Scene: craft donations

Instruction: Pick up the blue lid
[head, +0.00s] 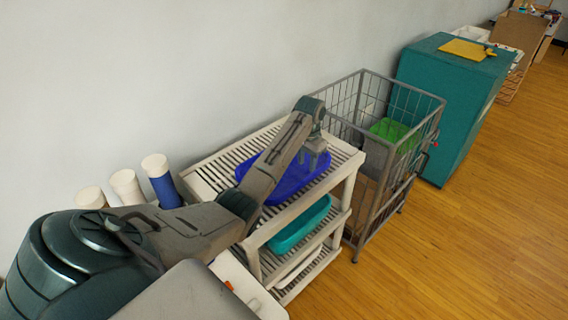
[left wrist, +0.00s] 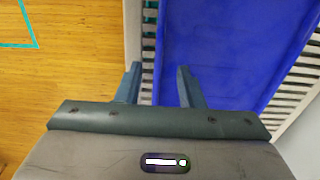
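The blue lid (head: 290,182) lies on the top slatted shelf of the white rack (head: 215,172). It fills much of the left wrist view (left wrist: 235,55). My left gripper (head: 316,164) points down at the lid's right end in the head view. In the left wrist view its two fingers (left wrist: 158,78) are spread apart, with the lid's near edge running between them. One finger is over the lid and the other is outside its edge. I cannot tell whether either finger touches the lid. My right gripper is not in view.
A teal bin (head: 300,224) sits on the shelf below. A grey wire cage (head: 355,215) with a green thing (head: 390,130) inside stands right beside the rack. A teal cabinet (head: 450,95) is beyond. White and blue rolls (head: 160,182) stand at left. The wooden floor at right is clear.

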